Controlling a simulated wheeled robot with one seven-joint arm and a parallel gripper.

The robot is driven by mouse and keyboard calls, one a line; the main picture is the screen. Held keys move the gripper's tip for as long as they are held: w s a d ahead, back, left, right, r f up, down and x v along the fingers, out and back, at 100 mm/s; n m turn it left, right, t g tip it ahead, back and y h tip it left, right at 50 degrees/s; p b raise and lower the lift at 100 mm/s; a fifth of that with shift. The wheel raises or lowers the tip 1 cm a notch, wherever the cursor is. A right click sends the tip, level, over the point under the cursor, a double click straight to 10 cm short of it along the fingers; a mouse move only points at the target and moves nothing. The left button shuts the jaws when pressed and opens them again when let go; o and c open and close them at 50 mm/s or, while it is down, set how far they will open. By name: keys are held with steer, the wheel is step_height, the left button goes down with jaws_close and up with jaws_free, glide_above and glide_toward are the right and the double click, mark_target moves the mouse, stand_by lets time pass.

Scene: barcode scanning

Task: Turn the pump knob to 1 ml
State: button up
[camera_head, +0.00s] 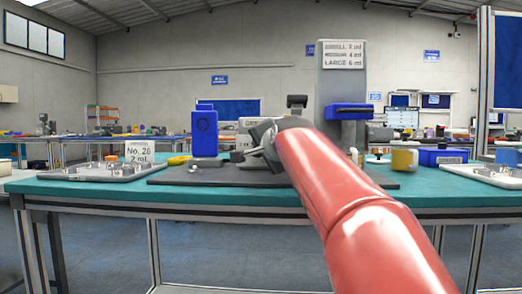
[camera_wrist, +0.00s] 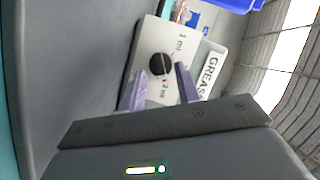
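In the wrist view the black round pump knob (camera_wrist: 160,64) sits on a pale panel (camera_wrist: 146,42). A "1 ml" mark is printed on one side of it and another ml mark, hard to read, on the opposite side near a small red spot. My gripper (camera_wrist: 161,71) is open, its two fingers apart with the knob between their tips in the picture; I cannot tell whether they touch it. In the head view my gripper (camera_head: 264,145) is at the grease unit, and my red arm and gripper hide the knob.
A "GREASE" label (camera_wrist: 210,75) is beside the panel. On the green table (camera_head: 110,189), a blue box (camera_head: 205,134) stands left of my gripper. A grey column (camera_head: 342,85) with a volume sign, a yellow mug (camera_head: 404,160) and a blue box (camera_head: 443,156) stand right. A tray (camera_head: 85,173) is left.

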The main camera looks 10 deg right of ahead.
steer(key=shift+w+f, duration=0.1)
steer(key=shift+w, duration=0.45)
steer(key=shift+c, duration=0.2)
jaws_close()
